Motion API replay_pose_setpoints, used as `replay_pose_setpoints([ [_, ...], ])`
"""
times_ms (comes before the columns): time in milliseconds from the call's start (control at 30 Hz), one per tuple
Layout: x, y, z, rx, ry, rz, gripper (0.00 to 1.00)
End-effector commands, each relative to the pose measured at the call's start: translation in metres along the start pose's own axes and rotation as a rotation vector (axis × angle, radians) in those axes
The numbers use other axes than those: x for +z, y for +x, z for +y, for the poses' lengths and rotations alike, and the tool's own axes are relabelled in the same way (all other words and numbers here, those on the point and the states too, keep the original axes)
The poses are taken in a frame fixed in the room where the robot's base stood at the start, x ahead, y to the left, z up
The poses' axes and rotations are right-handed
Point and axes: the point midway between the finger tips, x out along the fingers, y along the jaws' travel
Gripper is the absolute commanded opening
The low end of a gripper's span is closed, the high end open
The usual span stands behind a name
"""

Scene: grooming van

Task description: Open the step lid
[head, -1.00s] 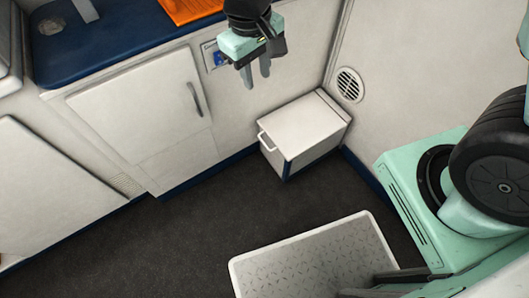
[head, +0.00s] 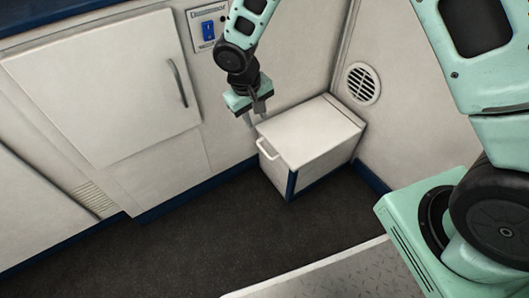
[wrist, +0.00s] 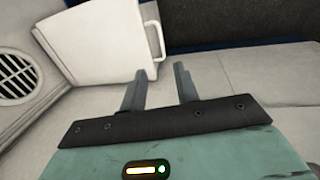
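The step is a white box on the floor in the corner, with a flat white lid (head: 308,130) that lies shut on top. A white handle (head: 268,150) sticks out from the lid's left front edge; it also shows in the wrist view (wrist: 156,38). My gripper (head: 252,118) is above and behind the handle, near the lid's back left corner and the cabinet wall. In the wrist view my gripper (wrist: 160,85) has its two fingers apart with nothing between them. I cannot tell the exact gap between fingertips and lid.
A cabinet with a door and grey handle (head: 178,83) stands left of the step. A round vent (head: 363,83) is in the wall at right. The dark floor (head: 220,225) before the step is clear. A grey patterned platform (head: 330,275) lies at the front.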

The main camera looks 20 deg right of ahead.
Motion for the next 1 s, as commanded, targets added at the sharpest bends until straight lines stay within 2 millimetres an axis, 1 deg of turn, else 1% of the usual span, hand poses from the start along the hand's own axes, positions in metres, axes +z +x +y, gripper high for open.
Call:
replay_pose_setpoints([
  [33, 0.001, 0.011, 0.0, 0.001, 0.0, -0.003, 0.31],
  [600, 0.001, 0.128, -0.001, 0.0, 0.0, -0.003, 0.31],
  [700, 0.001, 0.143, -0.001, -0.001, 0.0, -0.002, 0.31],
  [800, 0.001, 0.154, -0.001, -0.001, 0.0, -0.001, 0.31],
  [1000, 0.001, 0.163, 0.0, -0.001, 0.001, -0.001, 0.31],
])
